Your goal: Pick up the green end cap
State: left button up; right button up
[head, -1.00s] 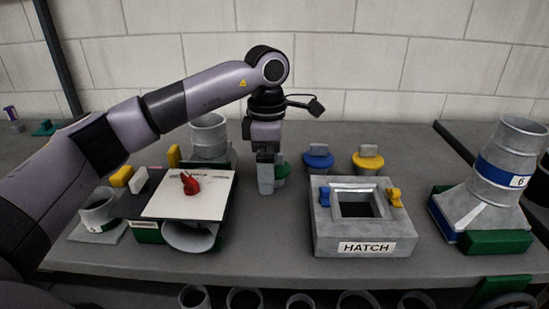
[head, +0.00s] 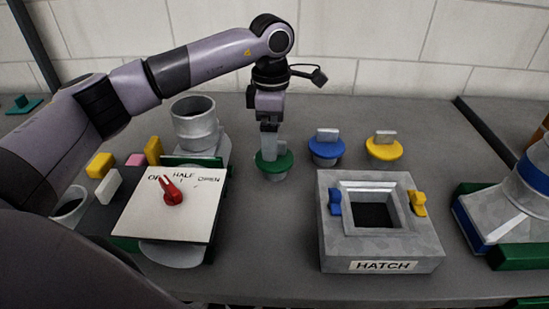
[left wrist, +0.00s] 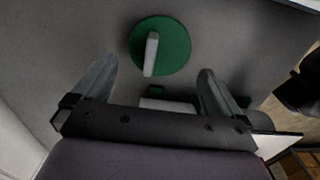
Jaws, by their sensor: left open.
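The green end cap (head: 275,163) is a round green disc with a grey upright tab, standing on the bench left of the hatch block. My left gripper (head: 270,142) is open and points down close by the cap's tab, hiding part of it. In the left wrist view the cap (left wrist: 175,45) lies beyond the two spread fingers (left wrist: 157,80), with its tab toward the middle of the gap. Nothing is between the fingertips. My right gripper is not in view.
A blue cap (head: 326,146) and a yellow cap (head: 384,148) stand to the right. The hatch block (head: 335,245) is in front of them. The switch panel (head: 195,215) with a red knob and a grey pipe (head: 194,125) are on the left.

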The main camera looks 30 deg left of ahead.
aim_at(276, 170)
pick_arm(q)
jog(key=f, duration=0.4)
jog(key=shift+w+d, duration=0.15)
jog(key=shift+d, duration=0.05)
jog(key=c, duration=0.8)
jog(key=shift+r, duration=0.2)
